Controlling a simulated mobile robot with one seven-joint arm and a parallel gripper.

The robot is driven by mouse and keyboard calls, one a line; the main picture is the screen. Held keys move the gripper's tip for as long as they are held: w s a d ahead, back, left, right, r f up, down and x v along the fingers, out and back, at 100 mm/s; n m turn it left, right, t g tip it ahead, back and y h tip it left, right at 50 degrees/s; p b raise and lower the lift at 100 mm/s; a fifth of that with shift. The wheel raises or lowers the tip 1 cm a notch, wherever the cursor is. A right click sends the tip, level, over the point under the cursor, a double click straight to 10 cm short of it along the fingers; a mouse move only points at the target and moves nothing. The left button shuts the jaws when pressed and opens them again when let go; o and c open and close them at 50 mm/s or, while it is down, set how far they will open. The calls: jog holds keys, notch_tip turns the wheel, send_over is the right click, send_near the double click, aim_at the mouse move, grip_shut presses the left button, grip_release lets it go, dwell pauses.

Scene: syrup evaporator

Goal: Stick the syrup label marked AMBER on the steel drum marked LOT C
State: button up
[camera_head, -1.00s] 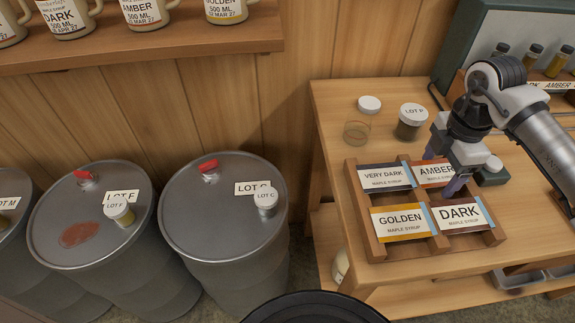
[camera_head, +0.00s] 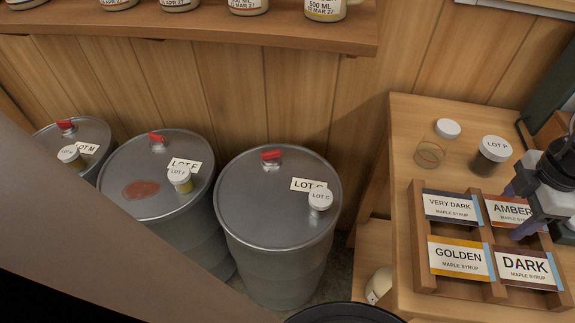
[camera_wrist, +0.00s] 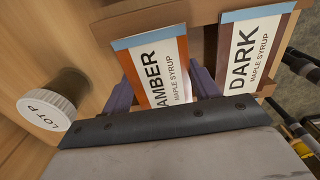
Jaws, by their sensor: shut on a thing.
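The AMBER label (camera_head: 508,211) is a white card with an orange border and a blue strip, at the back right of the wooden label tray (camera_head: 425,272). It also shows in the wrist view (camera_wrist: 158,70). My gripper (camera_head: 519,209) is over that slot, its fingers shut on the AMBER label, one on each side of it in the wrist view. The label still sits at the tray. The steel drum marked LOT C (camera_head: 262,220) stands left of the table. Its lid carries a white LOT C tag, partly hidden by a white-capped sample jar (camera_head: 320,199), and a red bung.
The tray also holds VERY DARK (camera_head: 451,207), GOLDEN (camera_head: 459,258) and DARK (camera_head: 527,269) labels. A LOT P jar (camera_head: 491,155) stands behind it. The LOT F drum (camera_head: 150,200) and LOT M drum (camera_head: 88,150) stand left. A shelf of jugs (camera_head: 200,28) overhangs the drums.

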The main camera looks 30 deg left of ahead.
jog(key=shift+r+p, duration=1.35)
jog(key=shift+r, duration=2.1)
jog(key=shift+f, duration=0.15)
